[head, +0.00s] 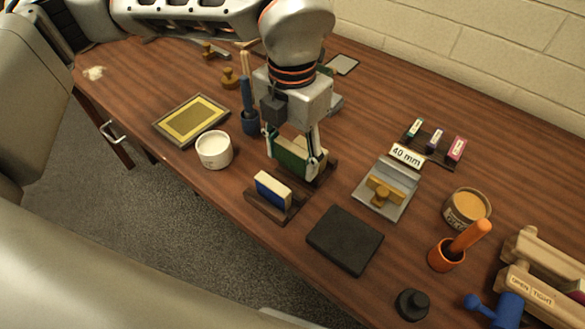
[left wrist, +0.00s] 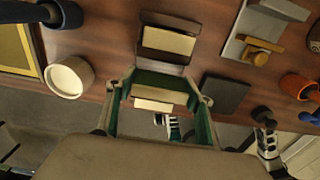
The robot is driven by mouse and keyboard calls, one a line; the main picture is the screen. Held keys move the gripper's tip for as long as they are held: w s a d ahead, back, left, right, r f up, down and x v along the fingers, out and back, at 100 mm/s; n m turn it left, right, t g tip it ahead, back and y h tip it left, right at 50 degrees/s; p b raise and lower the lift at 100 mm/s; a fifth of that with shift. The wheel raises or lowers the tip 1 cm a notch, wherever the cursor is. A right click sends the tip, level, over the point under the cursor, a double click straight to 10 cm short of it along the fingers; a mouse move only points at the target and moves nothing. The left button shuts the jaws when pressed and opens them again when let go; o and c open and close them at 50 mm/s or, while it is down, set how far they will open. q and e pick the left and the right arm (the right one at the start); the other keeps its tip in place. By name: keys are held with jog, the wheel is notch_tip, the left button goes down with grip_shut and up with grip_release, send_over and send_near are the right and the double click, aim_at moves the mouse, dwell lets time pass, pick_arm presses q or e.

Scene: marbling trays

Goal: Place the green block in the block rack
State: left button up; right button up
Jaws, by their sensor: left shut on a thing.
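My left gripper (head: 293,165) is shut on the green block (head: 291,152), with a finger at each end. The green block also shows between the fingers in the left wrist view (left wrist: 160,82). In the head view, a dark wooden rack (head: 262,204) with a blue block (head: 273,188) is just in front of the gripper. Another brown wooden piece (head: 326,166) shows behind the green block, partly hidden. In the left wrist view, a dark wooden holder with a cream part (left wrist: 168,42) lies beyond the fingers. I cannot tell whether the green block touches any wood.
A white cup (head: 214,151) and a yellow framed tray (head: 192,120) are to the left. A black slab (head: 345,239) lies to the right in front.

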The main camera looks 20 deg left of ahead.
aim_at(292, 148)
pick_arm(q)
jog(key=shift+f, duration=2.3)
jog(key=shift+f, duration=0.2)
jog(key=o, duration=1.1)
jog(key=shift+c, duration=0.2)
jog(key=shift+r, duration=0.1)
notch_tip(292, 148, up, 12)
jog(key=shift+r, duration=0.15)
jog(key=shift+s, duration=0.1)
